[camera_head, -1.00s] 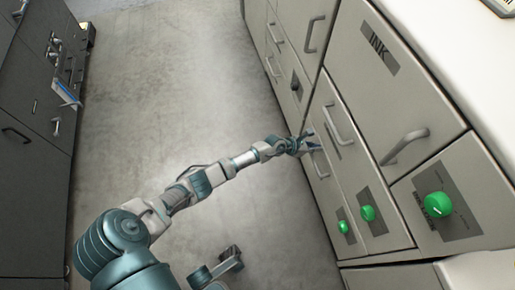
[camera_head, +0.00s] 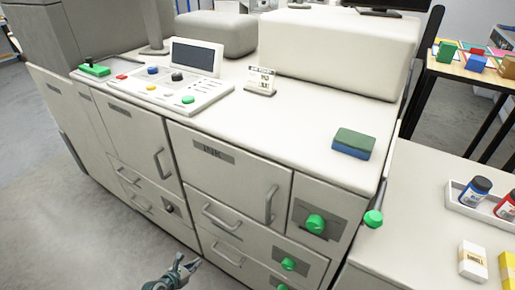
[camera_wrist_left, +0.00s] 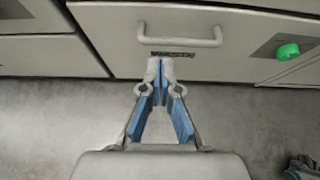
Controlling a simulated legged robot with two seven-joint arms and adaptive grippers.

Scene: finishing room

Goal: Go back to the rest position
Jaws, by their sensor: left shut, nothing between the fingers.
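My left gripper (camera_head: 187,265) shows at the bottom edge of the head view, low in front of the light grey machine's drawers (camera_head: 228,221). In the left wrist view, the left gripper (camera_wrist_left: 161,70) has its fingertips together with nothing between them. It points at a drawer front with a bar handle (camera_wrist_left: 180,41); whether the tips touch it cannot be told. Most of the left arm is outside the head view. My right gripper is not seen.
The machine has green knobs (camera_head: 315,224), a control panel (camera_head: 172,85) and a green-blue sponge (camera_head: 353,143) on top. A side table with a tray of bottles (camera_head: 456,197) stands at right. Grey floor (camera_head: 70,215) is clear at left.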

